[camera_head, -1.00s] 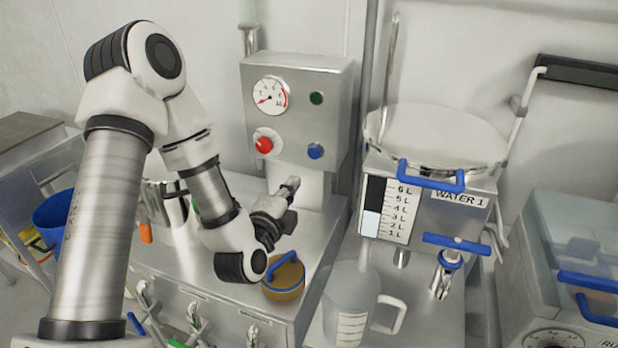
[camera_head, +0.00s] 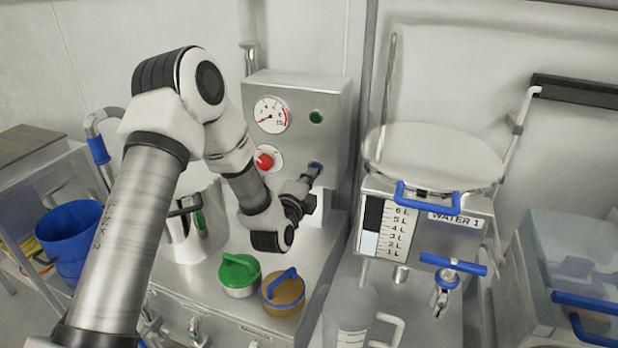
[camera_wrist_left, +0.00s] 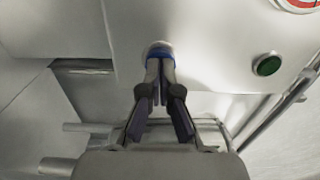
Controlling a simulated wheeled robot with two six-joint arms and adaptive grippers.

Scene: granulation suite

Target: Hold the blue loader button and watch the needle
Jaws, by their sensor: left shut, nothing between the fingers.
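The blue loader button (camera_head: 315,168) sits low on the right of the grey control box (camera_head: 331,107). My left gripper (camera_head: 311,174) is shut and empty, with its fingertips at the button. In the left wrist view the shut fingertips (camera_wrist_left: 159,66) cover much of the button (camera_wrist_left: 160,48), and a blue rim shows around them. I cannot tell how far the button is pressed in. My right gripper is not in view.
A red knob (camera_head: 264,161) and a green button (camera_head: 316,117) are on the same box. A green-lidded pot (camera_head: 239,275) and an orange-lidded pot (camera_head: 283,293) stand below my arm. The WATER 1 tank (camera_head: 428,232) and a clear jug (camera_head: 349,312) are to the right.

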